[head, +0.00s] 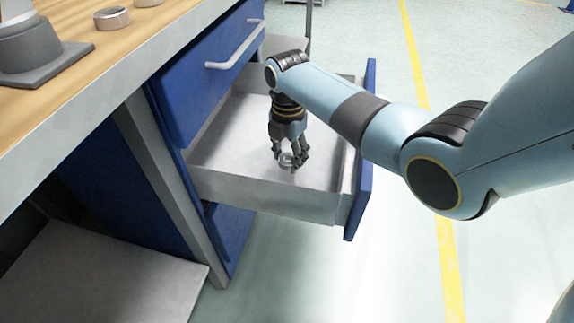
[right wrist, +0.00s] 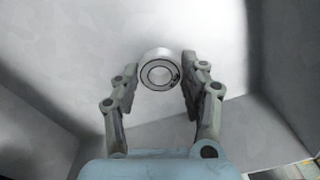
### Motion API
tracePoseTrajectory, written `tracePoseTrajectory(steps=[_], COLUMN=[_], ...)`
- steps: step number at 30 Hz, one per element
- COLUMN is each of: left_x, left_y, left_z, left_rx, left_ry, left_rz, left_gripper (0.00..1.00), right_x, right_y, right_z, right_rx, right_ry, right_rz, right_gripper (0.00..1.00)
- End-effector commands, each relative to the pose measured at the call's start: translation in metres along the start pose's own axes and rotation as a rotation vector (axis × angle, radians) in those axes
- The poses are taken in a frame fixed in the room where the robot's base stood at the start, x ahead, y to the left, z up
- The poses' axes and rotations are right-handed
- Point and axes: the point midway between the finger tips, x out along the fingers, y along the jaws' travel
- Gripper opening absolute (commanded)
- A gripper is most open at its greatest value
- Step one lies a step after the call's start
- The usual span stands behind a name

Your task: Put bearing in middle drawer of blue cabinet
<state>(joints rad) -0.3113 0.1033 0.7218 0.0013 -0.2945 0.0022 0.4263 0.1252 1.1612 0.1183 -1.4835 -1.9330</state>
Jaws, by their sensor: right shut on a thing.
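The bearing (head: 287,160) is a small silver ring held between the fingertips of my right gripper (head: 288,158). In the right wrist view the bearing (right wrist: 159,70) sits between both fingers of the gripper (right wrist: 160,80), with its ring face visible. The open middle drawer (head: 270,197) of the blue cabinet (head: 205,85) is a grey tray with a blue front. My right gripper points down inside its outline, over the drawer floor. I cannot tell whether the bearing touches the floor. My left gripper is not in view.
A shut blue upper drawer with a handle (head: 236,47) is above the open one; a blue lower drawer (head: 230,235) is beneath. On the wooden worktop (head: 110,50) lie two round metal parts, one at the front (head: 112,17), and a grey device (head: 40,50). Open floor lies to the right.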

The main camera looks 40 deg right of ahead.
Motion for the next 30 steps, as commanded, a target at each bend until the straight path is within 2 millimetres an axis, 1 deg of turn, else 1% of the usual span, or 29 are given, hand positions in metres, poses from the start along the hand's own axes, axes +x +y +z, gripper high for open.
tracePoseTrajectory(steps=[1, 4, 9, 15, 16, 21, 30], left_x=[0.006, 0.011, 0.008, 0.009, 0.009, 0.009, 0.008], left_y=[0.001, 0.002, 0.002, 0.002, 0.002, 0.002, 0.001], left_z=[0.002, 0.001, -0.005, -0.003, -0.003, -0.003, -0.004], left_rx=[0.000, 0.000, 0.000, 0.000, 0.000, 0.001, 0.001], left_ry=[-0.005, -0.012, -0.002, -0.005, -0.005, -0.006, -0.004], left_rz=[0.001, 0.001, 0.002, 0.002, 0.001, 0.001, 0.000], left_gripper=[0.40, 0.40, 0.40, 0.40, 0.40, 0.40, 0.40], right_x=[0.012, 0.027, 0.026, 0.029, 0.030, 0.029, 0.026], right_y=[-0.001, -0.001, 0.000, 0.000, 0.000, 0.000, 0.000], right_z=[-0.001, -0.001, 0.000, 0.000, 0.000, 0.000, 0.000], right_rx=[0.000, 0.000, 0.000, 0.000, 0.000, -0.001, -0.001], right_ry=[0.002, 0.002, 0.000, 0.000, 0.000, 0.000, 0.000], right_rz=[-0.004, -0.004, 0.001, 0.000, 0.000, 0.000, 0.000], right_gripper=[0.09, 0.09, 0.09, 0.09, 0.45, 0.67, 0.67])
